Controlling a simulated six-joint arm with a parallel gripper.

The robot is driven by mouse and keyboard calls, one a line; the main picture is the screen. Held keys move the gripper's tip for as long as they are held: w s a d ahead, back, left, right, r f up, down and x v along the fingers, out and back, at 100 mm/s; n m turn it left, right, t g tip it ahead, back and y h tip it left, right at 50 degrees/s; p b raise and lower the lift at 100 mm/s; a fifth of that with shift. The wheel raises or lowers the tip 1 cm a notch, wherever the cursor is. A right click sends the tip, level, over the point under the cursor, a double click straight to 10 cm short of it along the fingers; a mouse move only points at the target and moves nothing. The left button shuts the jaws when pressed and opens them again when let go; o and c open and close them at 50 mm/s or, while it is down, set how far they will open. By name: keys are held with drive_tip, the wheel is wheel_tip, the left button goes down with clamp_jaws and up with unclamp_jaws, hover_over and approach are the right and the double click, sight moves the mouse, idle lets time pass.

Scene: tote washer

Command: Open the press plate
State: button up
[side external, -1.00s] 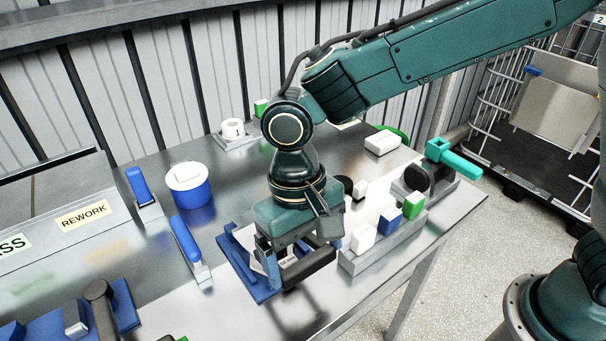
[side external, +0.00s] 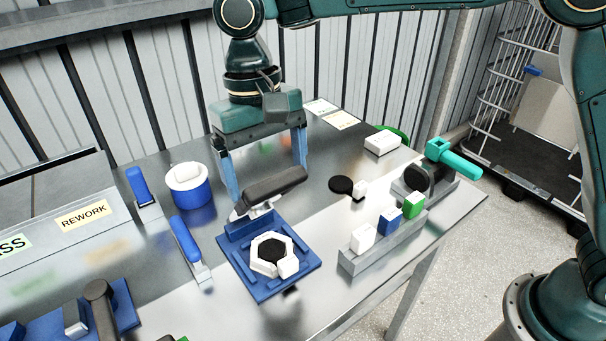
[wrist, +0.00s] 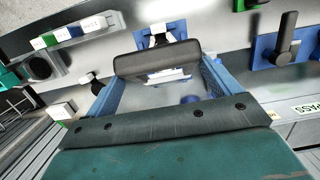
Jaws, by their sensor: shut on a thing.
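The press is a blue base (side external: 262,285) on the metal table, with a dark bar handle (side external: 272,187) raised at its back edge. The press plate stands swung up, and the base is uncovered. A white octagonal part with a black centre (side external: 270,252) lies in the base. The bar also shows between the fingers in the wrist view (wrist: 157,61). The plate behind the bar is mostly hidden.
A grey rack (side external: 385,245) with white, blue and green blocks stands to the right. A teal handle (side external: 455,158) projects at the table's right edge.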

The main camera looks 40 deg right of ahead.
drive_tip(key=shift+w, duration=0.25)
drive_tip(key=o, duration=1.1)
drive_tip(key=shift+o, duration=0.2)
drive_tip(key=shift+s, duration=0.1)
drive_tip(key=shift+s, duration=0.1)
